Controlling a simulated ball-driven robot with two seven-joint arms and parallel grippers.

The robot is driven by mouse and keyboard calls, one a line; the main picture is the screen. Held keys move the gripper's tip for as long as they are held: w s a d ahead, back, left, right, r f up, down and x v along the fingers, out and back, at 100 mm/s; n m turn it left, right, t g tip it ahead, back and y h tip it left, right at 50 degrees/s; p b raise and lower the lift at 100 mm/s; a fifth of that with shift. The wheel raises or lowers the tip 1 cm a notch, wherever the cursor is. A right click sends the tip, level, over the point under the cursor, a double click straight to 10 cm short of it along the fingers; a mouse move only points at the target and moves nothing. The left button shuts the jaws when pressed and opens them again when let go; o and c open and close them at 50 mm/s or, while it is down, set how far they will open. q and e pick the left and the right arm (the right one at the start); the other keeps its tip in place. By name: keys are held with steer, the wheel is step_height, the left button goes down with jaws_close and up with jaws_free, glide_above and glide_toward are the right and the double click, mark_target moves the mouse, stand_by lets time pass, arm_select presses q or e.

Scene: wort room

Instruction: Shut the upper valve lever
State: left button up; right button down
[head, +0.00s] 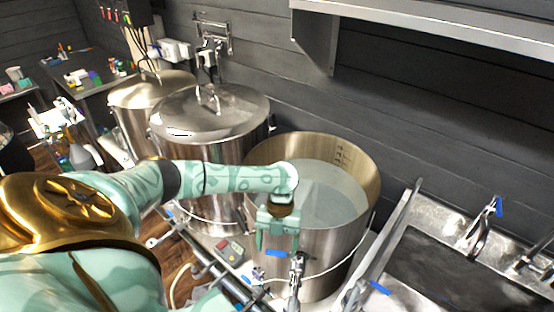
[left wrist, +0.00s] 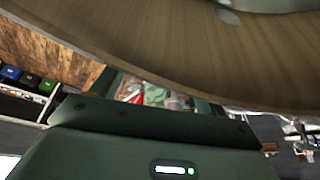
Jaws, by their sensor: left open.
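An open steel kettle (head: 313,262) holding pale liquid stands at the centre of the head view. A metal valve (head: 296,272) sits on its front wall, with a blue lever handle (head: 276,253) pointing left. My left gripper (head: 276,244) hangs fingers-down at the kettle's front wall, open, right at the blue handle. Whether it touches the handle I cannot tell. In the left wrist view the kettle's brushed wall (left wrist: 160,50) fills the top, and my dark gripper body hides the handle. My right gripper is not in view.
Two lidded steel kettles (head: 208,115) (head: 152,90) stand behind left. Other blue levers show low at left (head: 246,280), at lower right (head: 380,288) and by the sink tap (head: 499,206). A sink (head: 455,275) lies at right. A steel shelf (head: 440,22) overhangs the wall.

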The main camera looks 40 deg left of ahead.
arm_select(q)
steer(key=p+v, duration=0.1)
steer(key=v, duration=1.5)
steer(key=shift+r, duration=0.15)
